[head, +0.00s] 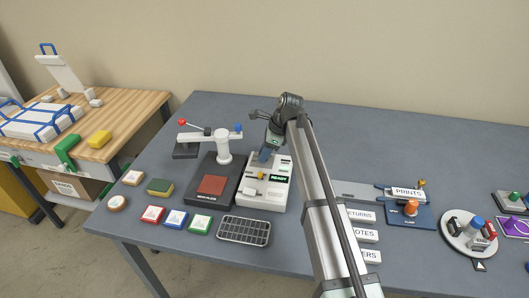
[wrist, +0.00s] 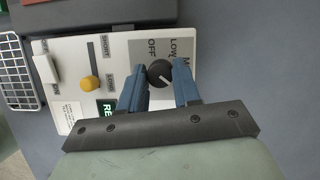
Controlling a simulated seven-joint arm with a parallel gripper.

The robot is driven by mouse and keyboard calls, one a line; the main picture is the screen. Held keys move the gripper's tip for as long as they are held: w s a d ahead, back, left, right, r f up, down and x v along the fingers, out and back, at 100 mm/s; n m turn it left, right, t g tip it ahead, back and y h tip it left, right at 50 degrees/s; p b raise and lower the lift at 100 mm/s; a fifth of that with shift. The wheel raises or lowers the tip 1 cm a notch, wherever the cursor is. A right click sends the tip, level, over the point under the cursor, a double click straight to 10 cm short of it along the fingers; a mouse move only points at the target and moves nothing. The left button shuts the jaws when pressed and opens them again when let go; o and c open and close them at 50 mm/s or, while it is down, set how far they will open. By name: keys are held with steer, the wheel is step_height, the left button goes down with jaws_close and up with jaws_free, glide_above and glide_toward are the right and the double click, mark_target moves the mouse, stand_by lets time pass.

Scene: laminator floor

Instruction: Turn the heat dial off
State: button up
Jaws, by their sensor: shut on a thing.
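The heat dial (wrist: 160,72) is a round black knob on a grey patch of the white control box (wrist: 70,52). Labels OFF, LOW and a partly hidden one starting with M lie around it. A pale mark shows on the knob; which label it is set to is hard to tell. My gripper (wrist: 160,90) has its blue fingers on either side of the dial and is shut on it. In the head view my gripper (head: 266,156) is low over the back of the control box (head: 262,203), and the dial is hidden.
The box also has a yellow slider (wrist: 90,84), a white switch (wrist: 46,68) and a green READY display (head: 278,178). A press (head: 214,180) with a reddish pad stands to the left. A wire rack (head: 243,231) lies in front. Grey table behind the box is clear.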

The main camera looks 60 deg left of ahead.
steer(key=c, duration=0.4)
steer(key=shift+c, duration=0.2)
steer(key=shift+n, duration=0.3)
steer(key=n, duration=0.1)
steer(key=n+h, duration=0.1)
steer(key=shift+a+n+g, duration=0.2)
steer(key=shift+n+g, duration=0.1)
steer(key=shift+n, duration=0.1)
steer(key=n+h, duration=0.1)
steer(key=n, duration=0.2)
steer(key=shift+w+n+h, duration=0.1)
steer(key=shift+n+h, duration=0.2)
steer(key=n, duration=0.2)
steer(key=n+h, duration=0.1)
steer(key=n, duration=0.1)
steer(key=shift+a+h, duration=0.15)
steer(key=shift+h, duration=0.15)
steer(key=shift+n+h, duration=0.6)
steer(key=shift+n, duration=1)
